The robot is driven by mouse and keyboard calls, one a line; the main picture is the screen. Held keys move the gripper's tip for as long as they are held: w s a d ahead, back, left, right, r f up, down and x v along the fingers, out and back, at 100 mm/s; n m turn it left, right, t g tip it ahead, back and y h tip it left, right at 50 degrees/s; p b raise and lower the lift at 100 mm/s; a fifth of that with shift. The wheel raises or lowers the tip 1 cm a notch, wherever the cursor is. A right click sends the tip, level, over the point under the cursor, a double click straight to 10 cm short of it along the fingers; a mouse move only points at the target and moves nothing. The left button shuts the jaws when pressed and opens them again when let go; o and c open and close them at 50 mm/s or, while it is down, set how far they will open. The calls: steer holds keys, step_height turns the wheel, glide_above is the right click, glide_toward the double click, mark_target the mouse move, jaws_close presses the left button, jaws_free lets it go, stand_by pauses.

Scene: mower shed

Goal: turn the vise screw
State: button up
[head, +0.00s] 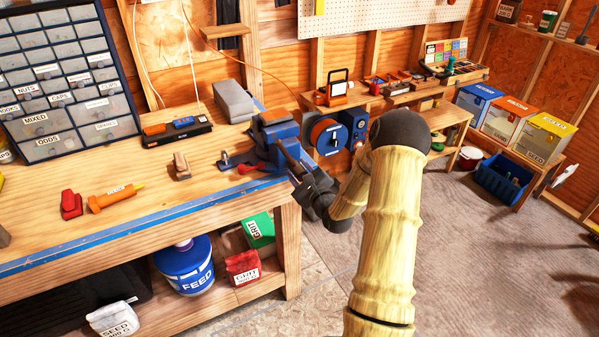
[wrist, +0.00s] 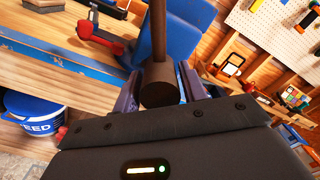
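The blue vise (head: 278,135) sits at the right end of the wooden workbench. Its blue body fills the upper middle of the wrist view (wrist: 195,30). In the wrist view, a brown handle bar (wrist: 159,40) with a thick round end (wrist: 160,86) points toward my palm. In the head view my gripper (head: 303,178) is just in front of the vise, past the bench edge. The vise screw itself is largely hidden there.
The workbench (head: 150,215) has a blue front edge. A red clamp-like tool (wrist: 98,35) lies near the vise. A blue-faced reel (head: 328,136) stands just right of the vise. A feed bucket (head: 186,268) is on the shelf below.

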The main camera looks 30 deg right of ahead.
steer(key=c, duration=0.6)
steer(key=shift+n+b, duration=0.3)
steer(key=shift+n, duration=0.2)
steer(key=n+b, duration=0.3)
steer(key=n, duration=0.2)
steer(key=shift+f+n, duration=0.1)
steer(key=shift+n, duration=0.2)
steer(key=n+b, duration=0.4)
steer(key=n, duration=0.2)
steer(key=n+b, duration=0.5)
steer(key=n, duration=0.1)
steer(key=shift+n, duration=0.3)
steer(key=n+b, duration=0.1)
steer(key=n, duration=0.1)
steer(key=n+b, duration=0.2)
steer(key=shift+a+r, duration=0.1)
steer(key=shift+r, duration=0.25)
